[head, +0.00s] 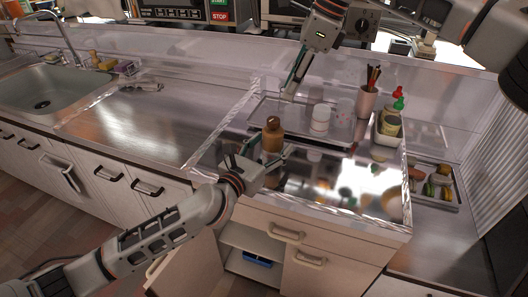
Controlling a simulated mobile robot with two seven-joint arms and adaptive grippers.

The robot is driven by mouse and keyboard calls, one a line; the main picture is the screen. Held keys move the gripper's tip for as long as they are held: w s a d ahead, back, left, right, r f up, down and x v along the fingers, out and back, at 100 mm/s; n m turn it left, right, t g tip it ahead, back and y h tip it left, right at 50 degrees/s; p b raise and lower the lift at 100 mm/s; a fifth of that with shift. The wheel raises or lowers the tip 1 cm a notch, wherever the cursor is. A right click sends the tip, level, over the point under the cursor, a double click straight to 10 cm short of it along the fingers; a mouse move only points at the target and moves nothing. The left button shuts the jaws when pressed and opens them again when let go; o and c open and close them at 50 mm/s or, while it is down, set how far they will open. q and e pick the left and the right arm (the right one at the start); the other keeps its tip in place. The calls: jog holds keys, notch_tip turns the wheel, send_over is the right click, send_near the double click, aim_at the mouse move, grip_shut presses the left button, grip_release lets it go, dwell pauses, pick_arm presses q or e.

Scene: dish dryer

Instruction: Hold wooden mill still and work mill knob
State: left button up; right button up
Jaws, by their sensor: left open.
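The wooden mill (271,142) is brown and stands upright near the front left of the reflective metal counter. Its rounded knob (272,122) is on top and uncovered. My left gripper (257,156) is open at the mill's lower body, with its fingers spread to either side; I cannot tell whether they touch it. My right gripper (291,87) points down above the back of the counter, higher than the mill and behind it to the right. It is clear of the mill; its finger gap is too small to judge.
A clear tray (335,133) with white and glass cups lies behind the mill. A utensil holder (367,101) and a bin of bottles (386,128) stand to the right. A food tray (436,186) is farther right. The counter left of the mill is mostly clear, up to the sink (50,88).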

aim_at(274, 119)
pick_arm(q)
jog(key=shift+w+d, duration=0.25)
jog(key=shift+w, duration=0.2)
jog(key=c, duration=1.5)
pick_arm(e)
jog(key=o, duration=0.4)
jog(key=a+f, duration=0.1)
jog(key=f, duration=0.2)
jog(key=a+f+n, duration=0.1)
jog(key=f, duration=0.2)
jog(key=a+f+n+g, duration=0.1)
jog(key=f, duration=0.2)
jog(key=shift+w+a+f+y, duration=0.1)
jog(key=shift+w+a+y, duration=0.2)
jog(key=shift+w, duration=0.1)
